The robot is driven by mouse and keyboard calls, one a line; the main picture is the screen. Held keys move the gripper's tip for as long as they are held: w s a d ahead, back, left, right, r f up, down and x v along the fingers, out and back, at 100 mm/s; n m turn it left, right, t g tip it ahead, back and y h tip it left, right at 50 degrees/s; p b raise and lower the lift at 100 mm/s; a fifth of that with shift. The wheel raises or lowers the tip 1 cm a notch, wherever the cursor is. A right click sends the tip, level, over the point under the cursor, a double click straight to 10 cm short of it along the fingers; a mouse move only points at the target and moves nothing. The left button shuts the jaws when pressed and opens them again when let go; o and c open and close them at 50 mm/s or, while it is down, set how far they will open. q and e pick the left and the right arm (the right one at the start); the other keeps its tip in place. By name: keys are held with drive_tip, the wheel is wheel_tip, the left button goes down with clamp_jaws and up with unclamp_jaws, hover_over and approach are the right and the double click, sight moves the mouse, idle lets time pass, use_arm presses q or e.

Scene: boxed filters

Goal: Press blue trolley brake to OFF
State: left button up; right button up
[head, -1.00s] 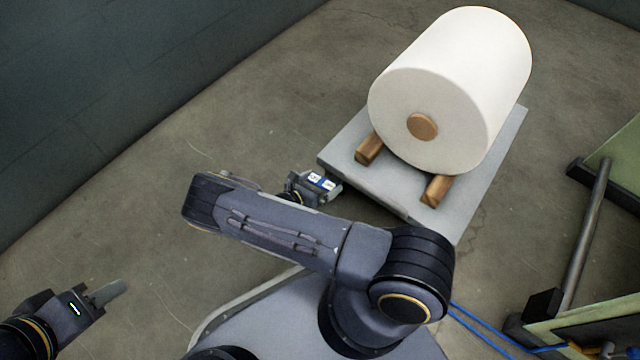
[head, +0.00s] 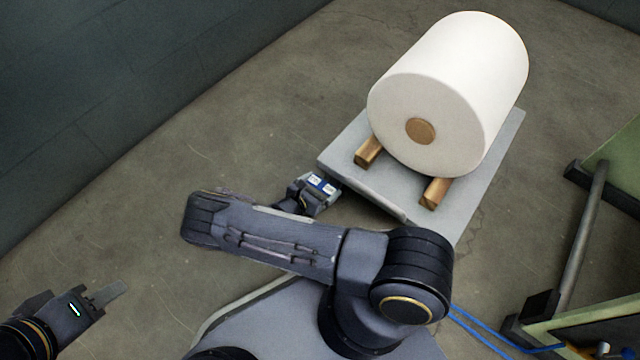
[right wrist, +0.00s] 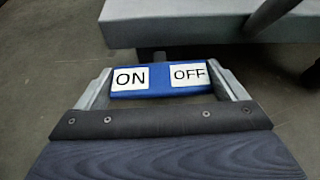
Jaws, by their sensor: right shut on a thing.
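The trolley (head: 345,150) is a flat grey platform in the head view. Its blue brake pedal (right wrist: 160,80) has a white ON label on the left and a white OFF label on the right in the right wrist view. The pedal (head: 322,185) also shows at the platform's near left corner in the head view. My right gripper (right wrist: 163,84) has one finger at each end of the pedal and is shut on it. Which way the pedal is tipped is not clear. My left gripper (head: 112,292) is at the lower left, away from the trolley; its jaw opening cannot be made out.
A large white roll (head: 455,85) rests on two wooden blocks (head: 435,192) on the trolley. A green-framed structure with a grey post (head: 588,235) stands at the right. A dark wall (head: 100,80) is at the left. The floor between is clear.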

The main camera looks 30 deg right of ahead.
drive_tip(key=shift+s+m+t, duration=0.1)
drive_tip(key=shift+m+t, duration=0.3)
drive_tip(key=shift+s+m+t+p, duration=0.1)
drive_tip(key=shift+m+t+p, duration=0.25)
drive_tip(key=shift+m, duration=0.25)
drive_tip(key=o, duration=0.7)
drive_tip(key=shift+y, duration=0.3)
drive_tip(key=shift+s+a+r, duration=0.1)
drive_tip(key=shift+a+r, duration=0.05)
drive_tip(key=shift+a, duration=0.05)
drive_tip(key=p+v, duration=0.3)
drive_tip(key=v, duration=0.4)
